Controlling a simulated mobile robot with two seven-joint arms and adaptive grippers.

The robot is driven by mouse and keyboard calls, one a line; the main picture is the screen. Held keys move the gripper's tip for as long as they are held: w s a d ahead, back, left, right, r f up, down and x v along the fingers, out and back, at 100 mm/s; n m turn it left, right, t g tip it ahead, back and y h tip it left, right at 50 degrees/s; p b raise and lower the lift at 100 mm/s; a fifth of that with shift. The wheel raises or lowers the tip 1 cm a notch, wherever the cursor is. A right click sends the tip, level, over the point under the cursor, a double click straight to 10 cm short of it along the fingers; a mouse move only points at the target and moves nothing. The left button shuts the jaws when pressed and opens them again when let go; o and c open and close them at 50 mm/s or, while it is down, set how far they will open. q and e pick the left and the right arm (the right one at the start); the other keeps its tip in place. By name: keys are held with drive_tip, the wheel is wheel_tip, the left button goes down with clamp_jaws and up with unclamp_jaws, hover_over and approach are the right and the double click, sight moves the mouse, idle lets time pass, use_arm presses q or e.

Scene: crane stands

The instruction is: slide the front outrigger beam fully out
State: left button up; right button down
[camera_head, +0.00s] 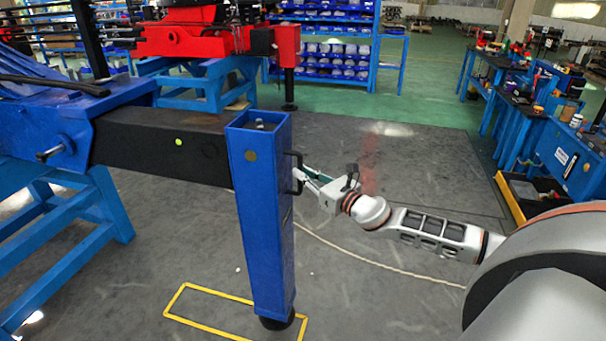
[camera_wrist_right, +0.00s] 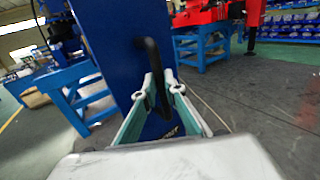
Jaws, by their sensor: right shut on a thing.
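The front outrigger beam (camera_head: 165,145) is a black box beam. It shows between the blue housing (camera_head: 65,140) at the left and the blue upright leg (camera_head: 262,220) at its right end. My right gripper (camera_head: 303,180) is at this handle. In the right wrist view its fingers (camera_wrist_right: 163,95) are shut around the handle's bar. My left gripper is in neither view.
A yellow rectangle (camera_head: 190,322) is marked on the floor around the leg's black foot (camera_head: 277,320). Blue trestles (camera_head: 75,225) stand at the left, with a red machine (camera_head: 185,40) behind. Blue workbenches (camera_head: 535,120) stand at the right.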

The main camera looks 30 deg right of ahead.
drive_tip(key=shift+w+d+r+h, duration=0.1)
drive_tip(key=shift+d+r+h, duration=0.1)
drive_tip(key=shift+d, duration=0.2)
drive_tip(key=shift+w+d+r+h, duration=0.1)
drive_tip(key=shift+d+r+h, duration=0.1)
drive_tip(key=shift+d, duration=0.15)
drive_tip(key=c, duration=2.4)
unclamp_jaws()
drive_tip(key=shift+d+f, duration=0.1)
drive_tip(key=shift+f, duration=0.05)
drive_tip(key=s, duration=1.2)
drive_tip(key=shift+d+f, duration=0.15)
drive_tip(key=shift+d, duration=0.2)
